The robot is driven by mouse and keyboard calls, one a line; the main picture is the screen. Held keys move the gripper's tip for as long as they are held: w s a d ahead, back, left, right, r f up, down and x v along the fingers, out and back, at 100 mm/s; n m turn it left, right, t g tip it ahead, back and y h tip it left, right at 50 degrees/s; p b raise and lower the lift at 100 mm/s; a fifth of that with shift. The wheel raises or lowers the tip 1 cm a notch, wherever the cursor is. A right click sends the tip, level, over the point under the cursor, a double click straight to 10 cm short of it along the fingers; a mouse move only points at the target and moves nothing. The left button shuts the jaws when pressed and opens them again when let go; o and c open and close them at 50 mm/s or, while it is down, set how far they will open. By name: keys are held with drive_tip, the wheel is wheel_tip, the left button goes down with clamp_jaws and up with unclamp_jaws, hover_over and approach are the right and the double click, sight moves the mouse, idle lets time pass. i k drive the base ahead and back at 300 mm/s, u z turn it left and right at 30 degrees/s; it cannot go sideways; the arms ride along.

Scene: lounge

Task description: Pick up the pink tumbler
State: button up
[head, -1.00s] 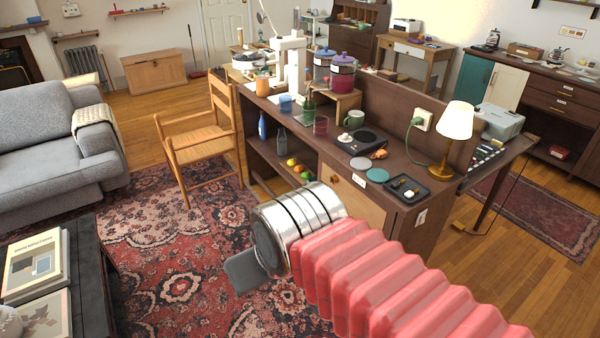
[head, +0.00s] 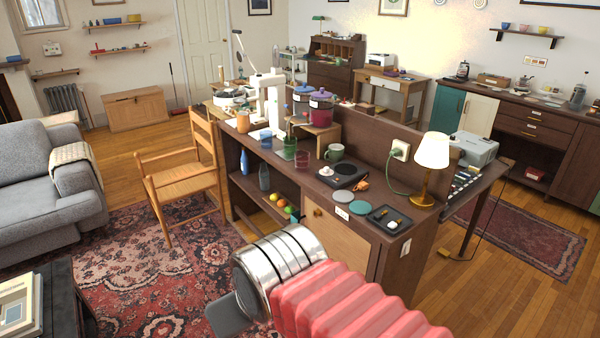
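The pink tumbler (head: 301,160) is a small see-through pinkish-red glass standing upright on the dark brown desk (head: 313,190), near its front edge. A green tumbler (head: 289,150) and a blue tumbler (head: 265,140) stand to its left. My gripper (head: 228,316) is at the bottom of the view, in front of the desk and well apart from the tumbler. Only one dark grey finger piece shows past the silver wrist; the rest is hidden, so I cannot tell whether it is open.
A grey-green mug (head: 334,152) and a black plate with a white item (head: 343,175) are right of the tumbler. A lamp (head: 432,152) stands at the desk's right. A wooden chair (head: 180,181) is by its left end. Patterned rug (head: 150,262) lies open in front.

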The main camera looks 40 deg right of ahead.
sight(302, 161)
drive_tip(key=z, duration=0.35)
drive_tip(key=i, duration=1.05)
drive_tip(key=z, duration=0.4)
drive_tip(key=i, duration=1.25)
drive_tip(key=u, duration=0.1)
